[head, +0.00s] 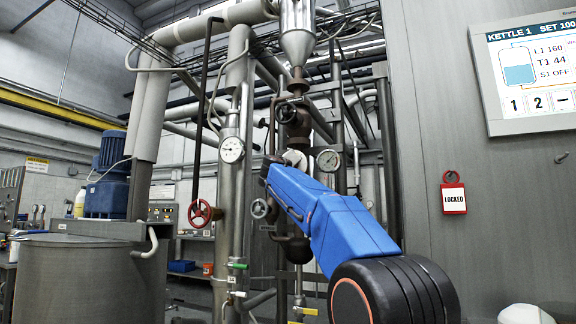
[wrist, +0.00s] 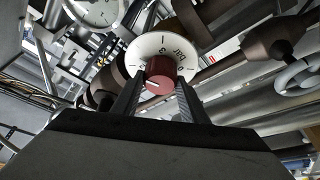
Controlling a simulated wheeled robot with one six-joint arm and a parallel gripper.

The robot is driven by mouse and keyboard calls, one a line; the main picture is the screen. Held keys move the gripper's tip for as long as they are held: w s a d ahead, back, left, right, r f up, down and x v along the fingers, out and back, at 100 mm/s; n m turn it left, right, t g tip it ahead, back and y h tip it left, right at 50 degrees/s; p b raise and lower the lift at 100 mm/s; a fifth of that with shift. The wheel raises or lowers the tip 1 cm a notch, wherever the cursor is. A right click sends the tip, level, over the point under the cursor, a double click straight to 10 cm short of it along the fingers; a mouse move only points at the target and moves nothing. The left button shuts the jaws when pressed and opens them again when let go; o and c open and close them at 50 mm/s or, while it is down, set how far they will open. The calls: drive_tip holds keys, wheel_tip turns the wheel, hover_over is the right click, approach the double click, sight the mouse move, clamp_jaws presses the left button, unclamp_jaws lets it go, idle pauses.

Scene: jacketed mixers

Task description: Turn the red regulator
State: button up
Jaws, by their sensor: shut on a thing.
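The red regulator (wrist: 161,70) is a round red knob in the middle of the wrist view. A white mark shows on its face near the lower edge. A white dial ring (wrist: 151,45) with black figures and the word "bar" surrounds it. My gripper (wrist: 157,86) has one dark finger on each side of the knob and is shut on it. In the head view my blue arm reaches up to the pipework. There, my fingers and the knob cannot be made out clearly.
Dark pipes and a white-faced gauge (wrist: 97,9) are close around the knob. A red handwheel (head: 200,213) and a round gauge (head: 231,150) stand left of my arm. At right, a grey wall carries a kettle screen (head: 530,75) and a red "LOCKED" tag (head: 453,198).

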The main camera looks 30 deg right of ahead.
drive_tip(key=shift+r+n+g+y, duration=0.1)
drive_tip(key=shift+n+g+y, duration=0.5)
drive_tip(key=shift+n, duration=1.8)
drive_tip(key=shift+f+n+g+y, duration=0.2)
drive_tip(key=shift+n+y, duration=0.75)
drive_tip(key=shift+n, duration=1.45)
drive_tip(key=shift+r+n+g+y, duration=0.2)
drive_tip(key=shift+n+g+y, duration=0.45)
drive_tip(key=shift+n, duration=1.75)
drive_tip(key=o, duration=1)
drive_tip(key=shift+o, duration=0.2)
drive_tip(key=shift+s, duration=0.1)
drive_tip(key=v, duration=1.7)
